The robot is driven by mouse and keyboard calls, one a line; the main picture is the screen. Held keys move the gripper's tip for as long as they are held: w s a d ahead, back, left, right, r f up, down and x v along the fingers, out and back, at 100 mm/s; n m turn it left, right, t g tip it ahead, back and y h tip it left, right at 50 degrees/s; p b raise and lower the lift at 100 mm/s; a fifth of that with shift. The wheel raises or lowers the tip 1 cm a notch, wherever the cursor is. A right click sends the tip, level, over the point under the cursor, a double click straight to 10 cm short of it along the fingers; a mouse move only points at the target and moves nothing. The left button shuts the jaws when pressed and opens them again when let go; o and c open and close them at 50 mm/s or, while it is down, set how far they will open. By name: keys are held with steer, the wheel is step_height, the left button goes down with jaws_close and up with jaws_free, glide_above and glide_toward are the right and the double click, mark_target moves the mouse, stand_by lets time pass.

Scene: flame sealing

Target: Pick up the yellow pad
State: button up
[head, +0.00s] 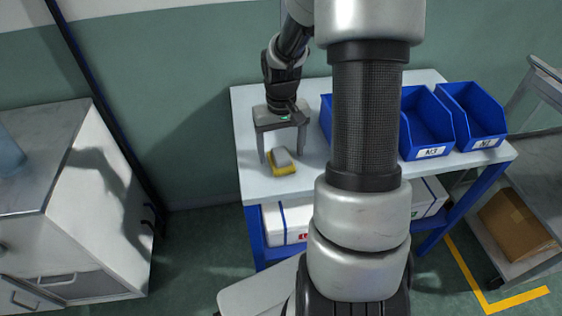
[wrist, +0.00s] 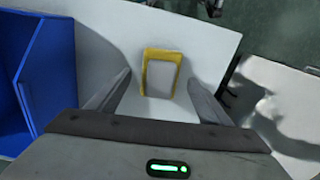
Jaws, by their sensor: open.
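The yellow pad (head: 283,169) lies on the light table top near its left end, with a grey block-like upper part on it. In the wrist view the yellow pad (wrist: 148,72) shows as a yellow rim around the grey middle, between and beyond my fingers. My gripper (head: 284,160) is open, pointing down over the table, with one finger on each side of the pad. In the wrist view my gripper (wrist: 160,82) has its fingers apart and nothing held between them. I cannot tell whether a finger touches the pad.
Blue bins (head: 424,125) stand on the right of the table (head: 256,105); another bin (wrist: 50,75) is left in the wrist view. A white cabinet (head: 95,210) stands left across a gap. A cart with a cardboard box (head: 515,222) is at right. Table around the pad is clear.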

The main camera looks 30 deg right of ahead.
mark_target(281, 153)
step_height(281, 153, down, 2)
steer(key=shift+c, duration=0.2)
steer(key=c, duration=1.1)
steer(key=shift+r, duration=0.15)
step_height(281, 153, up, 10)
steer(key=shift+f+p, duration=0.1)
steer(key=shift+p, duration=0.9)
